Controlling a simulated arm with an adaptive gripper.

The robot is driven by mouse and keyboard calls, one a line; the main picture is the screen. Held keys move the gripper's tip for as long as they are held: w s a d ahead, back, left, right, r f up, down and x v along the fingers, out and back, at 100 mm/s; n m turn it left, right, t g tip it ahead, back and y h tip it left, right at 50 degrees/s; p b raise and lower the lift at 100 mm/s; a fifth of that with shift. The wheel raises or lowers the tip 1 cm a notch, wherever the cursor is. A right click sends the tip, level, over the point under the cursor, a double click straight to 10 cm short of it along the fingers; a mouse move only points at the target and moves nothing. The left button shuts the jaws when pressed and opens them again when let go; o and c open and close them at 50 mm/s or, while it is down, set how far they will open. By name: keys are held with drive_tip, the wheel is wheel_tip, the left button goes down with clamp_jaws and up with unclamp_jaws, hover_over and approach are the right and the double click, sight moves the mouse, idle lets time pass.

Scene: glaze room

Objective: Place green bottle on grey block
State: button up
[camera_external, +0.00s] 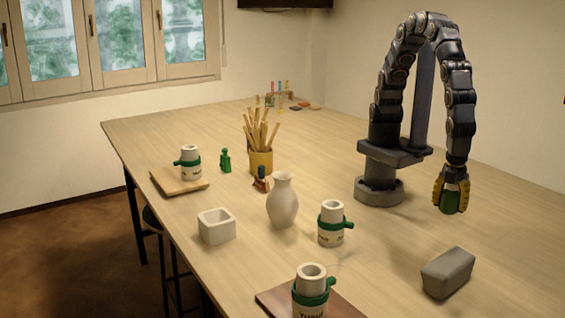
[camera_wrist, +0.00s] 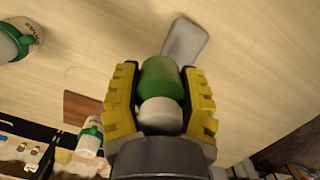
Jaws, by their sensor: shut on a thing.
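My gripper (camera_external: 450,200) is shut on the green bottle (camera_external: 452,202) and holds it above the table, with the fingers pointing down. In the wrist view the green bottle (camera_wrist: 161,82) sits between the yellow fingers of my gripper (camera_wrist: 160,95), its white end (camera_wrist: 160,115) towards the palm. The grey block (camera_external: 448,272) lies on the table, nearer the external camera than the bottle and apart from it. In the wrist view the grey block (camera_wrist: 185,40) shows beyond the bottle, which overlaps its edge. Its visible top is bare.
A white cup with a green band (camera_external: 331,224) and a pale vase (camera_external: 282,202) stand left of the block. Another cup (camera_external: 311,290) stands on a brown board (camera_external: 275,300) at the front. A smaller green object (camera_external: 225,160) stands farther back. The table around the block is clear.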

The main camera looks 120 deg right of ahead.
hover_over(443, 254)
wheel_tip(443, 254, down, 6)
drive_tip(key=shift+d+f, duration=0.1)
drive_tip(key=shift+f, duration=1.5)
drive_tip(key=shift+f, duration=0.15)
drive_tip(key=o, duration=1)
drive_tip(key=shift+o, duration=0.2)
wheel_tip(443, 254, up, 12)
drive_tip(key=w, duration=0.1)
drive_tip(key=shift+w+a, duration=0.25)
drive_tip(key=shift+a, duration=0.05)
